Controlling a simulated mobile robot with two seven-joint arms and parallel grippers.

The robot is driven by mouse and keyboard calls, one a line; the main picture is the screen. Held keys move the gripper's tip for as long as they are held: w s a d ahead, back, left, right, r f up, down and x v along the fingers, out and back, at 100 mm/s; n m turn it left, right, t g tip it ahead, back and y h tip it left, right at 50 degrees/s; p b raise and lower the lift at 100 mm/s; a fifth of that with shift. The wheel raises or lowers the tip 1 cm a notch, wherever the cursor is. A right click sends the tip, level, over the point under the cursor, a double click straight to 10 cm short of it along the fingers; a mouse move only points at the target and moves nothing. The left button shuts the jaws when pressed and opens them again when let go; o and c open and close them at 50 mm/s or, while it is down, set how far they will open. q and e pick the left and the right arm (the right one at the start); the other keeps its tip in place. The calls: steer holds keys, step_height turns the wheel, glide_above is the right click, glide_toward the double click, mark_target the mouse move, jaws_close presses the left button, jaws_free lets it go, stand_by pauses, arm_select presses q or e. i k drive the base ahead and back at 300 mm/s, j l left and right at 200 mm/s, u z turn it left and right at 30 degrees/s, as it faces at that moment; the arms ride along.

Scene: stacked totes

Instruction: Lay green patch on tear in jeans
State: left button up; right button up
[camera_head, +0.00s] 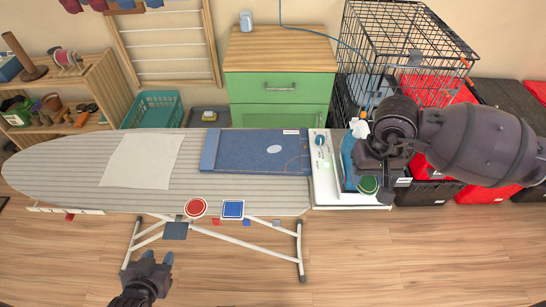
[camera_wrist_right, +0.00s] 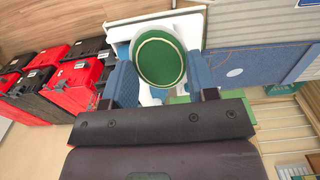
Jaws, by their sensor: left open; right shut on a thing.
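The blue jeans (camera_head: 240,157) lie flat on the grey striped ironing board (camera_head: 60,160), and part of them also shows in the right wrist view (camera_wrist_right: 214,72). A small pale oval, the tear (camera_head: 274,149), shows on the jeans, also in the right wrist view (camera_wrist_right: 235,72). My right gripper (camera_head: 366,178) is shut on the round green patch (camera_head: 368,185), over the white end surface right of the jeans. In the right wrist view the patch (camera_wrist_right: 159,62) has a pale rim and sits between blue fingertips. My left gripper (camera_head: 157,259) is open and empty, in front of the board.
A white cloth (camera_head: 141,161) lies on the board left of the jeans. A round red patch (camera_head: 195,208) and a square blue patch (camera_head: 233,209) are at its front edge. A green cabinet (camera_head: 281,97), wire cage (camera_head: 400,45) and red and black totes (camera_wrist_right: 75,75) stand around.

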mark_target(274, 149)
steer(key=u, duration=0.9)
steer(key=l+u, duration=0.25)
steer(key=u, duration=0.2)
steer(key=l+u, duration=0.25)
steer(key=u, duration=0.25)
steer(key=k+l+u, duration=0.1)
steer(key=l+u, duration=0.2)
steer(key=k+l+u, duration=0.4)
steer(key=l, duration=0.2)
steer(key=k+l+u, duration=0.15)
steer(key=l, duration=0.2)
steer(key=k+l, duration=0.3)
steer(key=l, duration=0.2)
steer(key=k+l+u, duration=0.1)
steer(key=k+l, duration=0.2)
steer(key=l, duration=0.2)
steer(key=i+j+z, duration=0.1)
steer(key=i, duration=0.15)
